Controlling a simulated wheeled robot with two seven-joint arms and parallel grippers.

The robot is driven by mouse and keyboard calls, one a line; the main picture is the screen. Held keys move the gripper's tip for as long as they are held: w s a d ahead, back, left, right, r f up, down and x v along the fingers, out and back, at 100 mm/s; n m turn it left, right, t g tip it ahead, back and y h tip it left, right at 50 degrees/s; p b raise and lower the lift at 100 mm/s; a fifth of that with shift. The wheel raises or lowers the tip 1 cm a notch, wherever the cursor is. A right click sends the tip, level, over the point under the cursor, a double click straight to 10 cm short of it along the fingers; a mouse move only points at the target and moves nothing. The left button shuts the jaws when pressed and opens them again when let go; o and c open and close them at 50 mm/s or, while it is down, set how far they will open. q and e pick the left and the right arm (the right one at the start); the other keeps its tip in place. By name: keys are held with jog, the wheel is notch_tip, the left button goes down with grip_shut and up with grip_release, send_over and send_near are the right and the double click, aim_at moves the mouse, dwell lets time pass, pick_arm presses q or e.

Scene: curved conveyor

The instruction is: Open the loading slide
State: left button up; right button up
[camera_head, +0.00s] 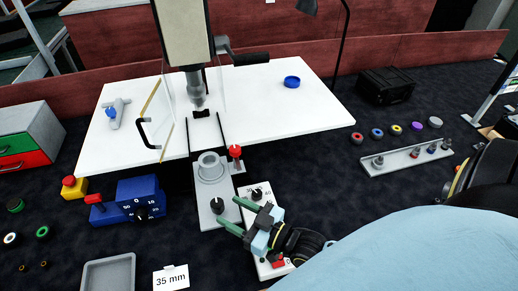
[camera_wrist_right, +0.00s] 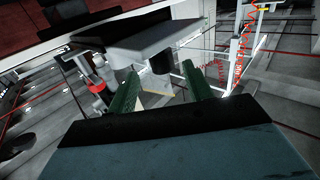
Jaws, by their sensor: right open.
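The loading slide appears to be the grey plate (camera_head: 208,221) running forward from the machine's white table, with a round grey holder (camera_head: 209,165) and a black knob (camera_head: 217,205) on it. My right gripper (camera_head: 229,211) is open, its green fingers pointing at the knob from the right. In the right wrist view the knob (camera_wrist_right: 162,62) shows between and beyond the fingertips (camera_wrist_right: 160,82), under the grey plate (camera_wrist_right: 135,42) in that picture. I cannot tell whether either finger touches it. My left gripper is not in view.
A red-knobbed lever (camera_head: 235,152) stands just right of the holder. A white dial panel (camera_head: 258,190) lies under my right gripper. A blue dial box (camera_head: 138,203) stands left, and a grey tray (camera_head: 108,273) in front. A clear guard with a black handle (camera_head: 148,133) stands on the white table (camera_head: 270,105).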

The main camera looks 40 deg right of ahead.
jog(key=v, duration=0.8)
jog(key=shift+b, duration=0.35)
